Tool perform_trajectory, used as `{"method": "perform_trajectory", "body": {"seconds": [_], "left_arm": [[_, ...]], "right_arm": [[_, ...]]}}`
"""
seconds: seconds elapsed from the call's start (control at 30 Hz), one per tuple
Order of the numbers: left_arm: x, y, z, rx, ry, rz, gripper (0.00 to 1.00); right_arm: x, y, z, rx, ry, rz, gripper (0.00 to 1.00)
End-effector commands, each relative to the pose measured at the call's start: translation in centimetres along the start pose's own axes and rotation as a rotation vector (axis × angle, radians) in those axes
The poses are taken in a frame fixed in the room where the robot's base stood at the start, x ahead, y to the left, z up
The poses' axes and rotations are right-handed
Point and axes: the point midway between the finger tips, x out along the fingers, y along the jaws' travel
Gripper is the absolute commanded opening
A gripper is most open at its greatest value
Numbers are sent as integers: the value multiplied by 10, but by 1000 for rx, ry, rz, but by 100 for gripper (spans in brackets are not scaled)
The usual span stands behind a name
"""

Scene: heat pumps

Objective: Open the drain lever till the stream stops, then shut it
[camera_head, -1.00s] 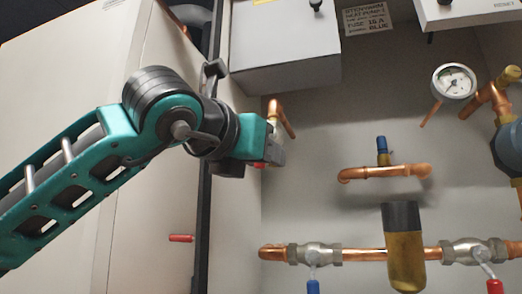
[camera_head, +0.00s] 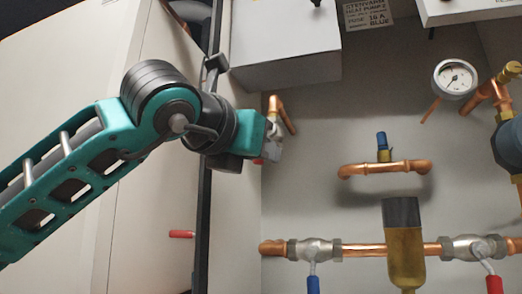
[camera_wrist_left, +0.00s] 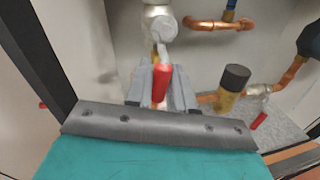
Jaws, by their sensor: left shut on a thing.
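The drain lever has a red handle (camera_wrist_left: 162,82) hanging from a silver valve body (camera_wrist_left: 160,25), seen in the left wrist view. In the head view the valve (camera_head: 273,130) sits below a copper elbow near the panel's left edge. My left gripper (camera_wrist_left: 157,88) is shut on the red handle, with its grey jaws on either side. In the head view the gripper (camera_head: 270,150) covers most of the handle. No stream of water can be made out clearly. My right gripper is not in view.
A pressure gauge (camera_head: 455,78) is at upper right. A copper pipe with a blue-capped fitting (camera_head: 382,145) is in the middle. Below run a brass filter (camera_head: 405,255) and valves with blue (camera_head: 313,285) and red (camera_head: 494,284) handles. A dark post (camera_head: 203,220) stands left of the gripper.

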Motion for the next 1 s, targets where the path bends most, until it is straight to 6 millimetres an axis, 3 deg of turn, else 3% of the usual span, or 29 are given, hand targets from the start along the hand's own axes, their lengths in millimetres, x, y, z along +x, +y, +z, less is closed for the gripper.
{"method": "perform_trajectory", "body": {"seconds": [0.27,1.0], "left_arm": [[-2,9,3,173,33,-1,0],[-7,35,21,858,169,-18,0]], "right_arm": [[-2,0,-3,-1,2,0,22],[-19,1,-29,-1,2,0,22]]}}
